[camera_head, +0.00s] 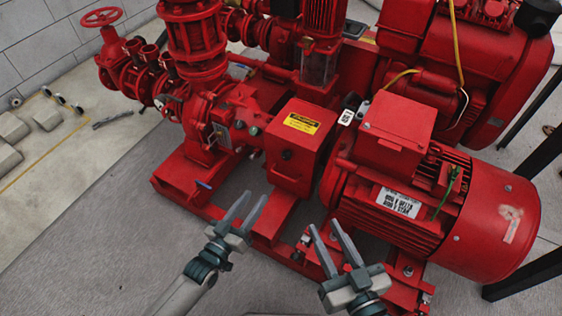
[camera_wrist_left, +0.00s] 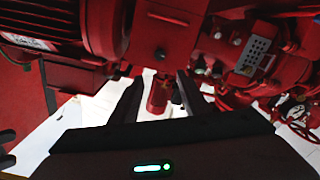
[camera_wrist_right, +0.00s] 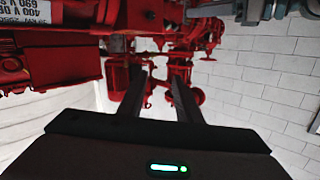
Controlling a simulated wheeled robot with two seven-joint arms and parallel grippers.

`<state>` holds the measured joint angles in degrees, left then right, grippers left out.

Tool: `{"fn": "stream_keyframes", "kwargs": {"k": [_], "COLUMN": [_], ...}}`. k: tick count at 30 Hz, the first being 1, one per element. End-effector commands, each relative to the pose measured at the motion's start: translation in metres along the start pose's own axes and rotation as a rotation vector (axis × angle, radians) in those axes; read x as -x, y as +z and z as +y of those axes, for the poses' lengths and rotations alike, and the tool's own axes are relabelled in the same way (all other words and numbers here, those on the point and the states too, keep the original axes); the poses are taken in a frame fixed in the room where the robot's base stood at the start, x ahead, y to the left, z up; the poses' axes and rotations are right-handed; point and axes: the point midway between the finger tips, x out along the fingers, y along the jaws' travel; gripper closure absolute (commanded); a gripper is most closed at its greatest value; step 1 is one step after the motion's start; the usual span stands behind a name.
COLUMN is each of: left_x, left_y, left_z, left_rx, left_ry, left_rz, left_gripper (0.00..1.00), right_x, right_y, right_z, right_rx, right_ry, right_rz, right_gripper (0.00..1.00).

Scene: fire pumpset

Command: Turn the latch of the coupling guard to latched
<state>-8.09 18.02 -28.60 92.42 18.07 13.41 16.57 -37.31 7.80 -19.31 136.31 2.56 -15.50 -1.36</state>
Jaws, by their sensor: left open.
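The coupling guard (camera_head: 299,122) is a red box with a yellow warning label between the pump and the motor. A small dark round knob (camera_head: 287,155), which looks like its latch, sits on the near face; I cannot tell its set position. In the left wrist view the guard (camera_wrist_left: 168,28) is upside down at the top, with the dark knob (camera_wrist_left: 160,54) on it. My left gripper (camera_head: 256,196) is open and empty, below and in front of the guard, apart from it. My right gripper (camera_head: 324,226) is open and empty, in front of the motor's near end.
The red motor (camera_head: 400,190) stands right of the guard. The red pump (camera_head: 215,110) with pipes and a handwheel (camera_head: 101,17) stands left. A red base frame (camera_head: 275,215) runs beneath them. Grey floor (camera_head: 90,240) is clear at the lower left.

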Motion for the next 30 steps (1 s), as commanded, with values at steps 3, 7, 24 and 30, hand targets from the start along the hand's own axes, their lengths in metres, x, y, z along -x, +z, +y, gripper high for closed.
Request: {"fn": "stream_keyframes", "kwargs": {"k": [3,7,24,30], "left_x": [-0.008,-0.022,-0.121,-0.151], "left_y": [0.0,0.0,0.001,0.001], "left_z": [0.0,0.0,0.0,0.0], "left_rx": [0.0,0.0,0.0,0.0], "left_ry": [0.0,0.0,0.0,0.0], "left_rz": [0.001,0.001,0.001,0.001], "left_gripper": [0.58,0.58,0.58,0.58], "right_x": [0.0,0.0,0.014,0.026], "right_y": [-0.002,-0.007,-0.06,-0.08], "right_z": [-0.001,-0.003,-0.021,-0.028], "right_rx": [0.001,0.004,0.019,0.022], "right_ry": [-0.002,-0.004,-0.036,-0.047], "right_rz": [0.015,0.049,0.364,0.489], "right_gripper": [0.69,0.69,0.69,0.69]}}
